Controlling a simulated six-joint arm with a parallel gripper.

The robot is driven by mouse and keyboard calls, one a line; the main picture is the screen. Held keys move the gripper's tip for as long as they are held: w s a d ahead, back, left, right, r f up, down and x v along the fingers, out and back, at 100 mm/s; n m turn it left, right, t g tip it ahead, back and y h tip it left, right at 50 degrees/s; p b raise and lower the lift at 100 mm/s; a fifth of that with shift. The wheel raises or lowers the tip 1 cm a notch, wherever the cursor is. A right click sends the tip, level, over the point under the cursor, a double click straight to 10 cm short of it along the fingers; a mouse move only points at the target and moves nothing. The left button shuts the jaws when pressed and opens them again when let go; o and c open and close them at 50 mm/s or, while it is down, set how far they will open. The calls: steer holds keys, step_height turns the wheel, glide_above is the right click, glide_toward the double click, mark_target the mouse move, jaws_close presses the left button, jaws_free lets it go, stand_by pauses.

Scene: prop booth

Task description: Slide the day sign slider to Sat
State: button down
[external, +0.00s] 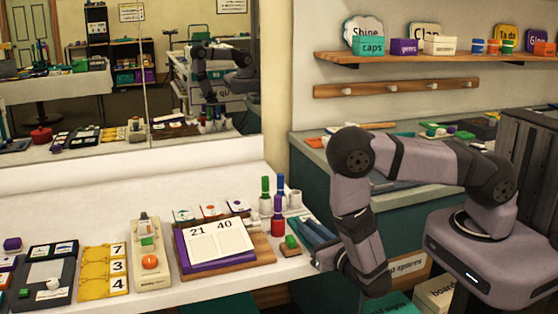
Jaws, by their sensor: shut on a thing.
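My gripper (326,258) is at the right edge of the white table, low beside a dark teal slanted piece (316,232). It is small and partly covered by my wrist. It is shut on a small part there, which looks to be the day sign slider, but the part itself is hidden. The teal piece seems to be the day sign. No day names can be read on it, so I cannot tell which day the slider is at.
Further left stand a beige device (150,282), yellow number cards (95,272) and a black panel (45,280). A mirror (205,75) stands behind.

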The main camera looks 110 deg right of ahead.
steer(key=c, duration=1.7)
jaws_free()
steer(key=shift+c, duration=0.2)
steer(key=shift+a, duration=0.15)
steer(key=shift+s+a+f+b, duration=0.15)
steer(key=shift+a+b, duration=0.1)
steer(key=shift+a, duration=0.65)
steer(key=shift+s+a+r+b, duration=0.1)
steer(key=shift+a+b, duration=0.2)
steer(key=shift+a, duration=0.65)
steer(key=shift+s+a+f+b, duration=0.15)
steer(key=shift+a+b, duration=0.1)
steer(key=shift+a, duration=0.65)
steer(key=shift+s+a+r, duration=0.2)
steer(key=shift+a, duration=0.5)
